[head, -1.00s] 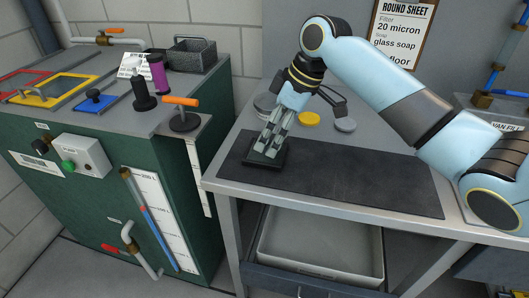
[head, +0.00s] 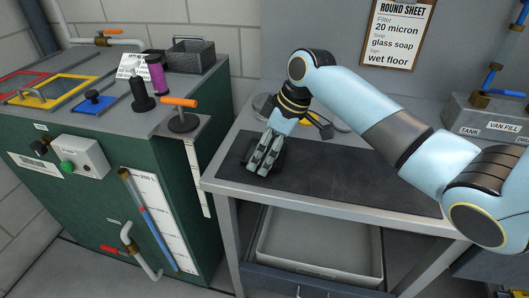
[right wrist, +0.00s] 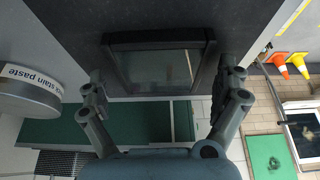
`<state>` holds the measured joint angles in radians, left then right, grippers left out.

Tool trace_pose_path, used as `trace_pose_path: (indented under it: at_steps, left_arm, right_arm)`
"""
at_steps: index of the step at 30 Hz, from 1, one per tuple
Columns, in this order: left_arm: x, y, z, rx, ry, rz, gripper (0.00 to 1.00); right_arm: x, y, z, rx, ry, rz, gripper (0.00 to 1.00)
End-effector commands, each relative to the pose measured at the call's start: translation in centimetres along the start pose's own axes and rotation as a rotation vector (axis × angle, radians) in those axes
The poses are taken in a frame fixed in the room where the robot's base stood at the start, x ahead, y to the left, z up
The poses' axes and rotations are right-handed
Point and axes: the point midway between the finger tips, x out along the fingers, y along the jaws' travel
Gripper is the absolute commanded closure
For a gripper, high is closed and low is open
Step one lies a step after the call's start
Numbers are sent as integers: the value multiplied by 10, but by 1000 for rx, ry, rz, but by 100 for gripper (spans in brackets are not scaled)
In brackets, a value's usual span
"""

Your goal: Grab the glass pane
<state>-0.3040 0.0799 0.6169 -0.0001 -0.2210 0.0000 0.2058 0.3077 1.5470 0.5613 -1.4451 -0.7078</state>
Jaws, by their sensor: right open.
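The glass pane (right wrist: 155,66) shows in the right wrist view as a grey-green sheet in a dark frame or holder (right wrist: 154,39). In the head view the gripper hides most of it on the dark mat (head: 345,186); only a dark edge shows beside the fingers. My right gripper (head: 263,164) is low over the mat's left part, pointing down. In the right wrist view its fingers (right wrist: 165,88) are open, one on each side of the pane. Gaps show between the fingers and the frame, and I see no grip. My left gripper is not in view.
Round tins, one yellow (head: 308,121), lie behind the gripper. A tin labelled stain paste (right wrist: 25,85) is close at the left in the right wrist view. The green tank (head: 95,190) with an orange-handled valve (head: 180,113) stands left. The mat's right side is clear.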

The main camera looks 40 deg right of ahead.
Motion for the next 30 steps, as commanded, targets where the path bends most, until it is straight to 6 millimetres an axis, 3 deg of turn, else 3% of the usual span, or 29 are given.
trace_pose_path:
  at_steps: [12, 24, 30]
  left_arm:
    - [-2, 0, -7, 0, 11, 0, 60]
    - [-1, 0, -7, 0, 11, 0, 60]
    - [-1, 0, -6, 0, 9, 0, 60]
  right_arm:
    - [2, 0, 1, 0, 0, 0, 1]
    - [2, 1, 2, -1, -2, 5, 54]
    - [3, 2, 2, -1, -3, 6, 57]
